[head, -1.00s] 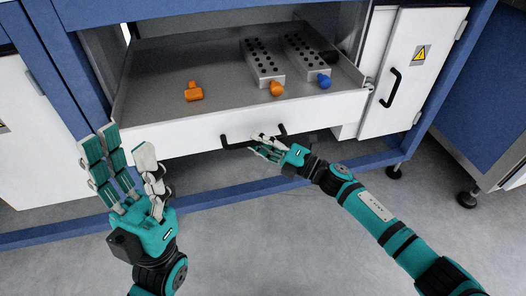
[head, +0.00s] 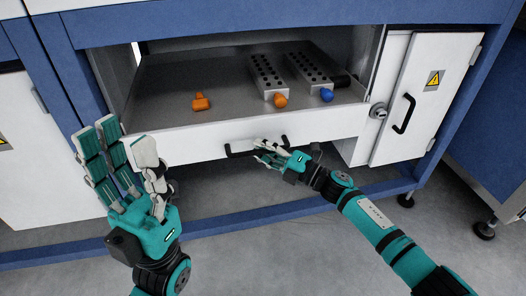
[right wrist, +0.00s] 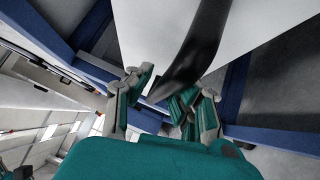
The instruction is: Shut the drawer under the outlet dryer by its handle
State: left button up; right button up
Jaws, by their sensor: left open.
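The drawer (head: 215,140) has a white front and a grey inside, and stands partly out of the blue and white cabinet. Its black bar handle (head: 240,153) is on the front's lower middle. My right gripper (head: 264,152) is at the right part of this handle. In the right wrist view, the black handle (right wrist: 196,45) runs down between its fingers (right wrist: 160,98), which are shut on it; the exact contact is partly hidden. My left gripper (head: 130,170) is open and empty, fingers up, in front of the drawer's left end.
In the drawer are an orange piece (head: 201,101), two grey blocks with holes (head: 268,74) (head: 308,66), an orange knob (head: 280,100) and a blue knob (head: 327,95). A white door (head: 425,95) with a black handle and warning sign is at right. Grey floor lies below.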

jog(key=o, duration=0.4)
jog(key=shift+c, duration=0.2)
jog(key=shift+s+f, duration=0.1)
jog(key=shift+f, duration=0.05)
jog(key=shift+s+d+f, duration=0.15)
jog(key=shift+d, duration=0.2)
jog(key=v, duration=1.1)
jog(key=shift+d, duration=0.1)
